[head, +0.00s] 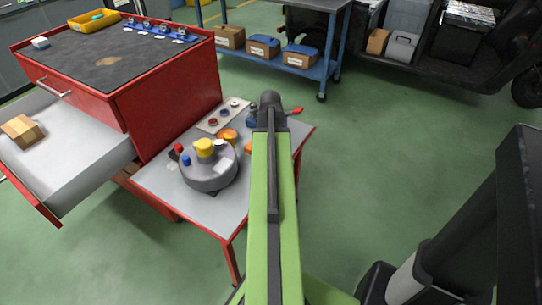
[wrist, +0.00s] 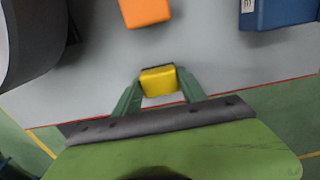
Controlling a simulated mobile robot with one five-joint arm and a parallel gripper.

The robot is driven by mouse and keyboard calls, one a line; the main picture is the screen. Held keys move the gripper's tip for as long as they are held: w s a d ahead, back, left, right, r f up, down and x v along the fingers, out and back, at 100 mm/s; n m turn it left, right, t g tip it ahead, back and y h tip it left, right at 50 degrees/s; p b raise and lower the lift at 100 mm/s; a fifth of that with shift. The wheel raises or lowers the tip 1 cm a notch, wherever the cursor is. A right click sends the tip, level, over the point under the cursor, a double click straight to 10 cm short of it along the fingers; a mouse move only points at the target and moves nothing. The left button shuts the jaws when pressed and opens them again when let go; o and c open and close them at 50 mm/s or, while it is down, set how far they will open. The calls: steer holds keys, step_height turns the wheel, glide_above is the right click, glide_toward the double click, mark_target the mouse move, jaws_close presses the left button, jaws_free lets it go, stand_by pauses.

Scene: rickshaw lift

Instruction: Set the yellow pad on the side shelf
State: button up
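The yellow pad (wrist: 158,81) is a small block between the two green fingers of my gripper (wrist: 159,84) in the wrist view. The fingertips press on its two sides, so the gripper is shut on it. It is over the side shelf's grey top; I cannot tell whether it touches the surface. The side shelf (head: 152,185) has a red rim and stands beside the red cabinet; its top also shows in the wrist view (wrist: 95,95). In the head view my arm hides the gripper and the held pad.
A round grey device (head: 208,172) with a yellow top part (head: 204,146) stands on the shelf. An orange block (wrist: 145,11) and a blue box (wrist: 280,13) lie beyond the pad. The red cabinet (head: 178,92) has an open drawer (head: 85,150).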

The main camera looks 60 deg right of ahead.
steer(key=o, duration=0.3)
step_height(320, 180, up, 12)
steer(key=p, duration=1.2)
steer(key=shift+r, duration=0.2)
